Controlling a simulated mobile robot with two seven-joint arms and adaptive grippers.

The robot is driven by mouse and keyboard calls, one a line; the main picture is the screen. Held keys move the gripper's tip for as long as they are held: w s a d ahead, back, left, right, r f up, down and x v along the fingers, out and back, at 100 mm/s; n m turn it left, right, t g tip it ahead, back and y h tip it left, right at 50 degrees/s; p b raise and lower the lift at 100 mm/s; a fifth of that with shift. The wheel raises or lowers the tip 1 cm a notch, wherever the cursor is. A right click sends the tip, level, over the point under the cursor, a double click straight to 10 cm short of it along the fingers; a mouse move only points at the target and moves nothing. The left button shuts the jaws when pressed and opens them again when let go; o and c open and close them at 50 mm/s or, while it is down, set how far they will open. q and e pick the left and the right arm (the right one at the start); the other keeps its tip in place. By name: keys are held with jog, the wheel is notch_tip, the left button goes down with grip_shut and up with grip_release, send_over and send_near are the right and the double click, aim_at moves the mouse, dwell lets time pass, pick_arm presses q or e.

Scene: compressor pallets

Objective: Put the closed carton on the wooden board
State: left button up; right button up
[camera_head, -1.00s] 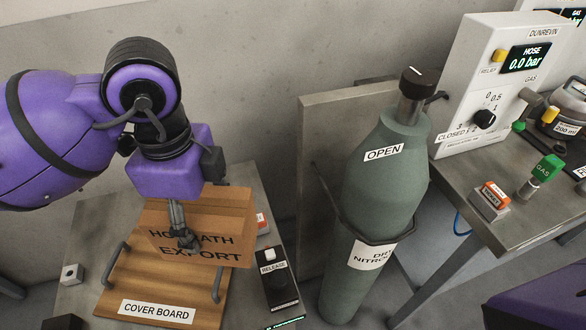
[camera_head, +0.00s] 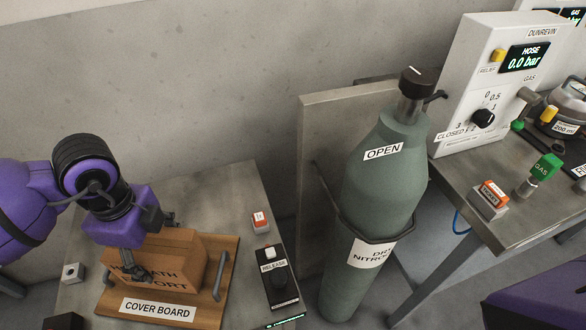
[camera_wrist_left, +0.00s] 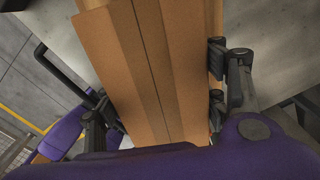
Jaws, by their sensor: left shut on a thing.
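The closed carton (camera_head: 182,262) is a brown box with dark lettering ending in EXPORT on its front. My left gripper (camera_head: 153,245) is shut on it from above, one finger over the lettered front, the other at the back. In the left wrist view the carton's closed top (camera_wrist_left: 160,70) fills the middle between the fingers. The wooden board (camera_head: 208,308), labelled COVER BOARD, lies on the grey table with two metal handles. The carton is over the middle of the board, between the handles, and looks to rest on it; a small gap underneath cannot be ruled out. My right gripper is out of view.
A green gas cylinder (camera_head: 385,190) stands beyond the table's right edge. The table behind the board is clear.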

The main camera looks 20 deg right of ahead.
pick_arm(q)
jog(key=shift+f, duration=0.4)
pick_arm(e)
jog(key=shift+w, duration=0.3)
pick_arm(q)
jog(key=shift+f, duration=0.15)
jog(key=o, duration=1.6)
jog(key=shift+o, duration=0.2)
notch_tip(320, 180, up, 12)
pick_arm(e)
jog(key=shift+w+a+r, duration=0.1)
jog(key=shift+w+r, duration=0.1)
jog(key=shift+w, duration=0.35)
